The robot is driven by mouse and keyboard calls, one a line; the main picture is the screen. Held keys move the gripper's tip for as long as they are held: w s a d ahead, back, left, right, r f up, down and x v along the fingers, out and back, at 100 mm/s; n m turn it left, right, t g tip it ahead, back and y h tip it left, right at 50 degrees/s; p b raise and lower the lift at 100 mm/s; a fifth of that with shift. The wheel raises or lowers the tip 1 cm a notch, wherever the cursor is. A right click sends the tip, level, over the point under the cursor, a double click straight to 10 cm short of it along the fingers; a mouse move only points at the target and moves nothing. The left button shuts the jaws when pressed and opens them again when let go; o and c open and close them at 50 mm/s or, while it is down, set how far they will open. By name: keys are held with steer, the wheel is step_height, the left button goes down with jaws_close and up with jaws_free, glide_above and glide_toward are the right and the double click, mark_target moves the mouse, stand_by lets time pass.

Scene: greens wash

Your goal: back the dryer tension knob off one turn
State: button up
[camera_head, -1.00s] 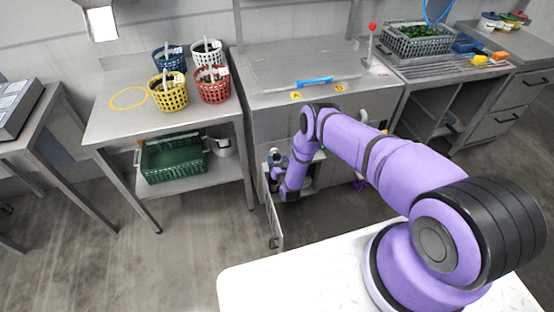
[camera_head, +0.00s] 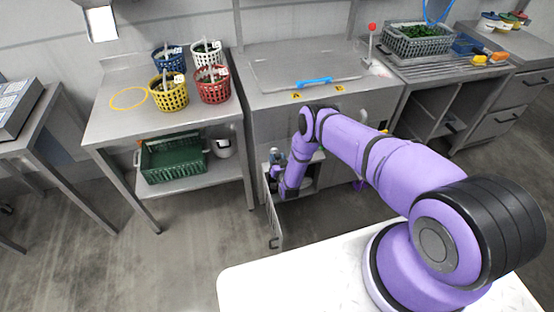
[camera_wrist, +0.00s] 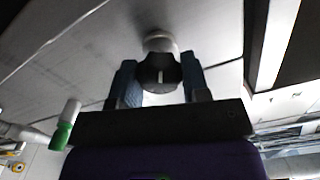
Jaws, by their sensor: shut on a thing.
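The tension knob (camera_wrist: 160,74) shows in the wrist view as a dark round knob with a pale line on its face, in front of a light round boss. My gripper (camera_wrist: 160,84) has one blue finger on each side of the knob and is shut on it. The pale line stands close to upright in this view. In the head view my arm reaches down to the open lower compartment of the steel machine (camera_head: 360,101). The knob cannot be made out there, and my gripper is mostly hidden by my arm.
The compartment's door (camera_head: 273,222) hangs open toward me, close to my forearm. To the left stands a steel table (camera_head: 110,118) with several baskets and a green crate (camera_head: 172,166) on its lower shelf. In the wrist view a green-and-white part (camera_wrist: 66,125) lies at lower left.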

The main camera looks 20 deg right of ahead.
steer(key=n, duration=0.4)
steer(key=shift+a, duration=0.1)
steer(key=n, duration=0.3)
steer(key=shift+n, duration=0.4)
steer(key=n, duration=0.3)
steer(key=shift+n, duration=0.3)
steer(key=n, duration=0.3)
steer(key=shift+n, duration=0.4)
steer(key=n, duration=1)
steer(key=shift+n, duration=0.3)
steer(key=shift+s+f+n, duration=0.1)
steer(key=shift+n, duration=1.6)
